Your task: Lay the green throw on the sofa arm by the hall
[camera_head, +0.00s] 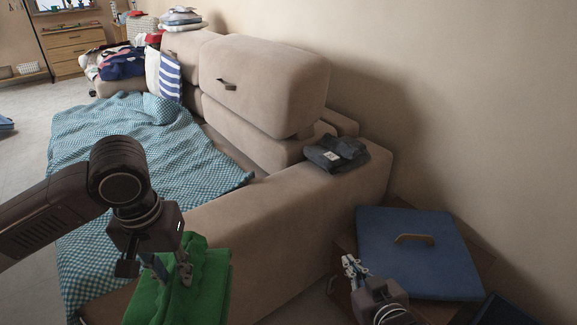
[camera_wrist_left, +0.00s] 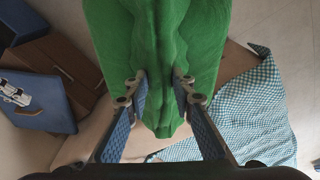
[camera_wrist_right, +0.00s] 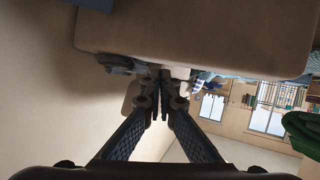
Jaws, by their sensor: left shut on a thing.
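The green throw (camera_head: 208,285) hangs folded from my left gripper (camera_head: 172,268), in front of the near sofa arm (camera_head: 270,225) in the head view. In the left wrist view the throw (camera_wrist_left: 155,50) is pinched between the two fingers (camera_wrist_left: 160,88). Whether it touches the sofa arm I cannot tell. The beige sofa's near arm has folded dark jeans (camera_head: 335,155) at its back end; its front part is bare. My right gripper (camera_head: 352,268) is empty beside the outer side of that arm; its fingertips meet in the right wrist view (camera_wrist_right: 163,88).
A teal checked blanket (camera_head: 130,160) covers the seat and hangs over the front. Clothes (camera_head: 120,62) are heaped at the sofa's far end, with folded items (camera_head: 182,18) on the backrest.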

